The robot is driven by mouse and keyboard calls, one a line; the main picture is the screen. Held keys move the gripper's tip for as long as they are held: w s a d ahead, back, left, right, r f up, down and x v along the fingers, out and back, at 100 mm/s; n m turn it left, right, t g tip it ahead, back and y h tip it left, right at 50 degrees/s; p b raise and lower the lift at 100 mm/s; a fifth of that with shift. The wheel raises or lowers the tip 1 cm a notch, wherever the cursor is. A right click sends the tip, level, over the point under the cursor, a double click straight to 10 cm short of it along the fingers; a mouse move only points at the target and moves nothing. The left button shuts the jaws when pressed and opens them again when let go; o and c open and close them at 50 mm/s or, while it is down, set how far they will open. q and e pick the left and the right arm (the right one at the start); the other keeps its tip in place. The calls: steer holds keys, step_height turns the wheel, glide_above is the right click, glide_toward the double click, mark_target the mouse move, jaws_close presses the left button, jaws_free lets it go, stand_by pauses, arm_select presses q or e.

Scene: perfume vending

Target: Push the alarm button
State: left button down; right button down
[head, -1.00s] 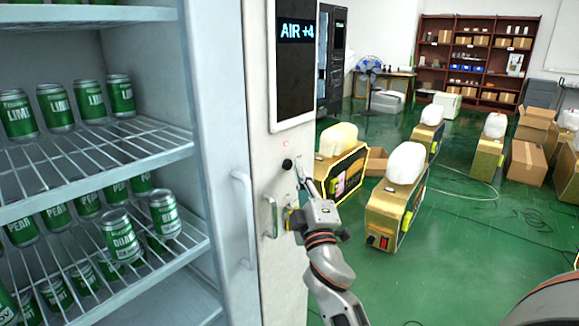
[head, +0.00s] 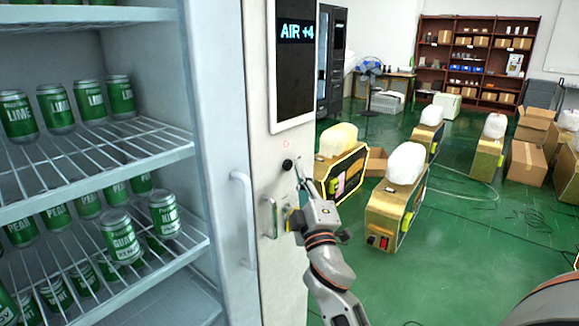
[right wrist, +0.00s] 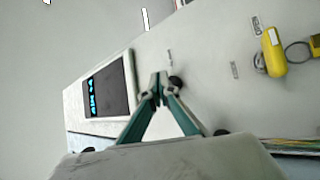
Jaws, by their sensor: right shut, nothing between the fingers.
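A round black knob (head: 287,165) sits on the white panel of the cabinet, below the display; I cannot tell for sure whether it is the alarm button. A faint red mark (head: 286,144) is above it. My right gripper (head: 299,173) is shut and empty, its fingertips just right of the black knob. In the right wrist view the shut fingertips (right wrist: 158,88) are close beside the black knob (right wrist: 177,83) and overlap its edge; contact cannot be told. My left gripper is not in view.
The display reading AIR +4 (head: 295,60) is above. A metal handle (head: 270,217) is below on the panel. A yellow padlock-like item (right wrist: 273,52) shows in the wrist view. An open fridge with green cans (head: 61,108) is left. Yellow machines (head: 395,205) stand right on green floor.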

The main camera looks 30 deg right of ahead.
steer(key=shift+w, duration=0.1)
steer(key=shift+w+a, duration=0.2)
steer(key=shift+w, duration=0.1)
steer(key=shift+w+a, duration=0.15)
steer(key=shift+w, duration=0.25)
stand_by(0.9)
steer(key=shift+s, duration=0.1)
steer(key=shift+s+d, duration=0.3)
steer(key=shift+s, duration=0.4)
steer(key=shift+s+d+p, duration=0.25)
steer(key=shift+s+d, duration=0.1)
steer(key=shift+s, duration=0.4)
steer(key=shift+s+d+p, duration=0.25)
steer(key=shift+s+d, duration=0.05)
steer(key=shift+s, duration=0.5)
steer(key=shift+s+d+p, duration=0.25)
steer(key=shift+s+d, duration=0.1)
steer(key=shift+s, duration=0.4)
